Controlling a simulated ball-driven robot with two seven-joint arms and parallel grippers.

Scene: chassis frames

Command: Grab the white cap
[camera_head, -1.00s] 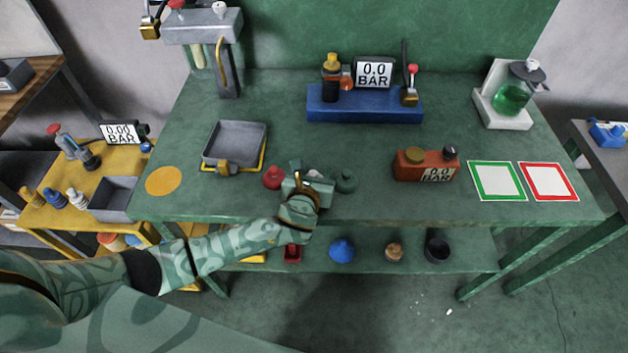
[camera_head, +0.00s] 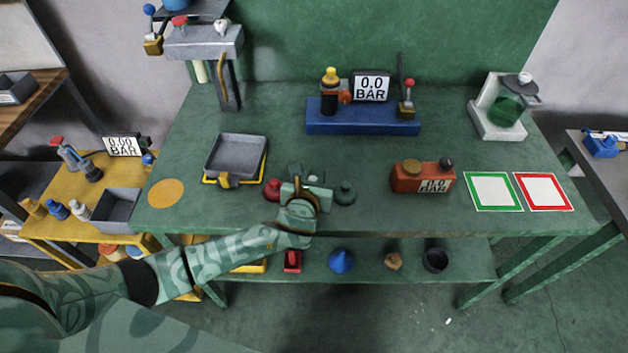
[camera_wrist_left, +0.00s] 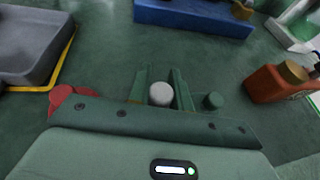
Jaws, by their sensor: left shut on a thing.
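The white cap (camera_wrist_left: 161,94) shows between the two fingers of my left gripper in the left wrist view. In the head view only a little of the cap (camera_head: 313,180) shows, with the gripper around it. My left gripper (camera_head: 312,174) is low over the front middle of the green table (camera_head: 380,215), and its fingers (camera_wrist_left: 162,88) are closed on the cap's sides. A red cap (camera_head: 272,189) is just left of the gripper and a dark green cap (camera_head: 345,193) just right. My right gripper is not in view.
A grey tray (camera_head: 236,156) stands to the left. An orange box with a BAR display (camera_head: 424,178) is to the right, beside green (camera_head: 493,192) and red (camera_head: 544,192) framed squares. A blue block (camera_head: 362,124) with valves stands behind. The table between is clear.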

